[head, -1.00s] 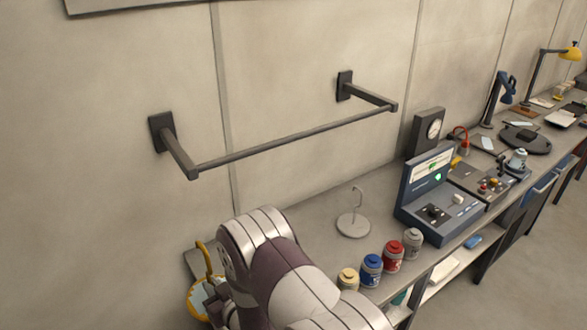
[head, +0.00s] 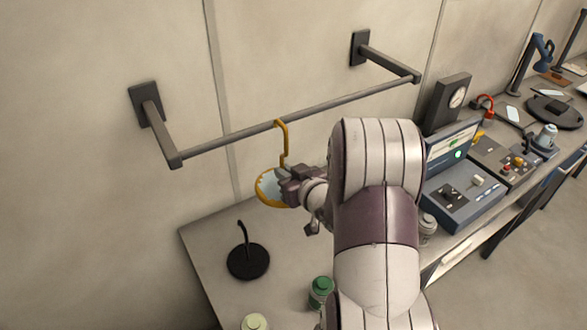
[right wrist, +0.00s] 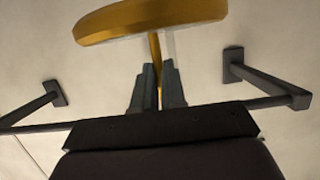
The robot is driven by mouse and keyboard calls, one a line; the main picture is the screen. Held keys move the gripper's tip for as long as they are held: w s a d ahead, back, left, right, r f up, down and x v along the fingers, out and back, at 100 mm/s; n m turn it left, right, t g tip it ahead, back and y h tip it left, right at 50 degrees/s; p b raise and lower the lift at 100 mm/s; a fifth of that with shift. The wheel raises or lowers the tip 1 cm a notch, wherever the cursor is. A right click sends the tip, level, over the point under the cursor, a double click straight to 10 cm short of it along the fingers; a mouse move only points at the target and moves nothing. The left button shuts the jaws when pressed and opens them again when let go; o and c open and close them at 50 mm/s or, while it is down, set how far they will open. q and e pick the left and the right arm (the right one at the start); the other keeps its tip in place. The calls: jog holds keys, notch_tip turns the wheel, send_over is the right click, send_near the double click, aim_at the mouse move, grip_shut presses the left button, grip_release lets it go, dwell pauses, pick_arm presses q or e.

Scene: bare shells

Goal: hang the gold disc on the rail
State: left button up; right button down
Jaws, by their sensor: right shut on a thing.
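The gold disc (head: 268,188) has a gold rim, a pale face and a gold hooked stem (head: 284,145). Its hook's bend is at the dark rail (head: 238,135) in the head view and appears to curve over it; I cannot tell whether it bears on it. My right gripper (head: 287,182) is shut on the disc's stem, below the rail. In the right wrist view the disc (right wrist: 150,20) is at the top, the fingers (right wrist: 157,88) close on its stem, and the rail (right wrist: 270,103) runs behind. My left gripper is not in view.
A black disc with an upright hook (head: 248,262) stands on the bench (head: 208,245) below the rail. A green jar (head: 320,292) and a pale jar (head: 254,322) are near the front. A blue console (head: 462,190) and a clock box (head: 447,103) stand right of my arm.

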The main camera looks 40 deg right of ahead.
aim_at(273, 172)
jog(key=shift+a+r, duration=0.35)
jog(key=shift+a, duration=0.35)
jog(key=shift+w, duration=0.35)
jog(key=w+d, duration=0.2)
jog(key=w, duration=0.1)
jog(key=w+d+f, duration=0.1)
jog(key=w, duration=0.1)
jog(key=shift+w+f+b, duration=0.1)
jog(key=shift+w+b, duration=0.05)
jog(key=shift+b, duration=0.25)
jog(key=shift+w+a, duration=0.2)
jog(key=shift+a, duration=0.15)
jog(key=shift+s+a+f+b, duration=0.25)
jog(key=shift+s+a+b, duration=0.1)
jog(key=shift+b, duration=0.3)
jog(key=shift+w+d+f, duration=0.35)
jog(key=shift+d+f, duration=0.05)
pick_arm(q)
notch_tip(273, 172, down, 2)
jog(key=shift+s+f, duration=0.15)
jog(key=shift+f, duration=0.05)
pick_arm(e)
jog(key=shift+a+r, duration=0.1)
jog(key=c, duration=1.1)
grip_release()
jog(key=shift+s+a, duration=0.1)
